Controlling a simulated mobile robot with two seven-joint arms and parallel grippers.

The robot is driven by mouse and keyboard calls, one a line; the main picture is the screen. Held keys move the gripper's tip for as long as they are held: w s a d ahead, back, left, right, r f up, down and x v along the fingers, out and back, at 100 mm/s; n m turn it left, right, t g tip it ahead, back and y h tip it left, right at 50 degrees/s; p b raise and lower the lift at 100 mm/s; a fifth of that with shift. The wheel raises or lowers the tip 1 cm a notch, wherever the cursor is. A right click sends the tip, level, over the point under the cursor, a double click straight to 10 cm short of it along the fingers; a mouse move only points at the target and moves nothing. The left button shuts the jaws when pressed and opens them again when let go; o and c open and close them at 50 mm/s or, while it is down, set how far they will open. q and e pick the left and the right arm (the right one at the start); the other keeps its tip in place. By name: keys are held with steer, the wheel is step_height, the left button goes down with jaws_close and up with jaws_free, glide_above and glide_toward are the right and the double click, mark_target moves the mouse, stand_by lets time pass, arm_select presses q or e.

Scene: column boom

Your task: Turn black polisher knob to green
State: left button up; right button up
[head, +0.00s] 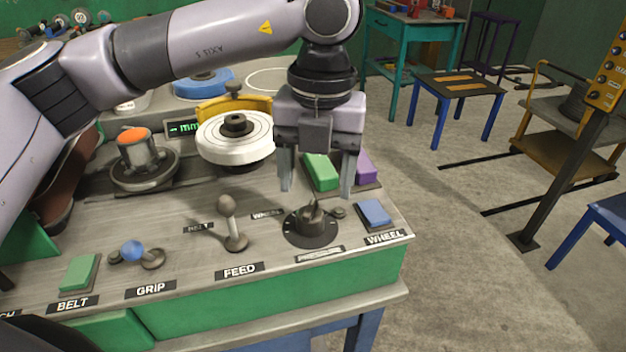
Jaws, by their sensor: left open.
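The black knob (311,222) sits on a dark round dial on the machine's sloping front panel, between the FEED lever and the blue WHEEL button. Its raised grip stands up from the dial; the dial's marks are too small to read, and I cannot make out a green mark on it. My left gripper (317,190) points down just above and slightly behind the knob. Its two fingers are spread apart, with nothing between them. I cannot tell if either finger touches the knob. My right gripper is not in view.
The FEED lever (231,225) stands left of the knob, and the blue WHEEL button (374,213) is to its right. Green (321,172) and purple (366,166) blocks lie behind it. A white polishing wheel (235,140) is further back. Open floor lies right of the machine.

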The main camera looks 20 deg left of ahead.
mark_target(311, 207)
arm_select(q)
steer(key=shift+w+a+r, duration=0.1)
steer(key=shift+w+a, duration=0.2)
steer(key=shift+w, duration=0.1)
steer(key=shift+w+a, duration=0.1)
steer(key=shift+s+f+p, duration=0.2)
steer(key=shift+f+p, duration=0.3)
steer(key=shift+f, duration=2.95)
steer(key=c, duration=1.1)
